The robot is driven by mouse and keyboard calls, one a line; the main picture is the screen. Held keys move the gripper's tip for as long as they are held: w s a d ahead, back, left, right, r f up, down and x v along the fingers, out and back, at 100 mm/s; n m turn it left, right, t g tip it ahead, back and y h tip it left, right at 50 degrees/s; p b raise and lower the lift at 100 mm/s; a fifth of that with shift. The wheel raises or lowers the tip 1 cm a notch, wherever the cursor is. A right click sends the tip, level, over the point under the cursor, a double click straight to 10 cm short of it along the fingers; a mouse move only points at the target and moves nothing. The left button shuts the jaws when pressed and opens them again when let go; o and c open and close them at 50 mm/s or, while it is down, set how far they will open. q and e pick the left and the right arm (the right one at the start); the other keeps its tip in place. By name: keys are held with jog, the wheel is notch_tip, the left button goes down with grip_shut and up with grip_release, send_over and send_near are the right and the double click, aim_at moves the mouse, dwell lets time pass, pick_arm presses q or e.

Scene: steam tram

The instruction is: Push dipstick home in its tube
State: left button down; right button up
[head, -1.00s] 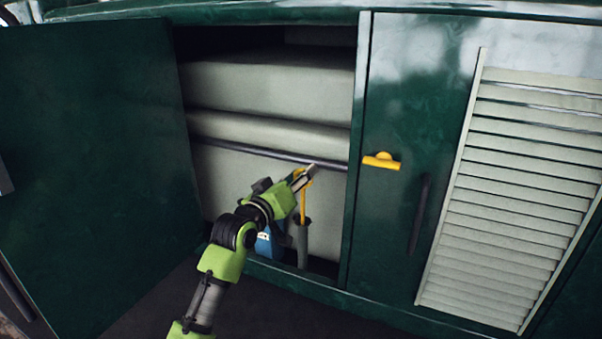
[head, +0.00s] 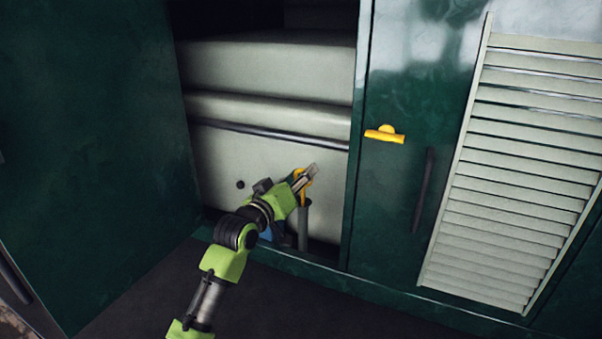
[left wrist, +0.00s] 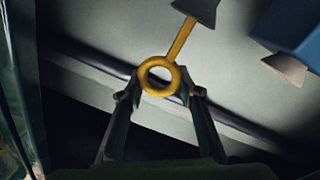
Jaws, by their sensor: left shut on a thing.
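The yellow dipstick shows as a ring handle (left wrist: 146,76) with a thin stem in the left wrist view. Its stem runs into the flared mouth of a grey tube (left wrist: 204,9). A short length of stem shows between ring and mouth. In the head view the tube (head: 303,228) stands upright inside the open cabinet, with a bit of the yellow ring (head: 297,174) above it. My left gripper (head: 311,172) is shut on the ring, a finger on each side, above the tube. The stem's lower part is hidden in the tube. My right gripper is not in view.
A blue object (head: 266,234) stands left of the tube, partly behind my arm. A dark rail (head: 270,133) crosses the pale casing (head: 270,67). The green door (head: 90,150) hangs open at left. The right panel has a yellow handle (head: 385,134) and louvres (head: 520,160).

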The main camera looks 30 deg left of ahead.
pick_arm(q)
jog(key=shift+f+b, duration=1.05)
jog(key=shift+f, duration=0.9)
jog(key=c, duration=0.9)
grip_release()
jog(key=shift+r, duration=0.1)
jog(key=shift+r+p, duration=2.95)
jog(key=shift+p, duration=0.2)
jog(key=shift+f, duration=0.1)
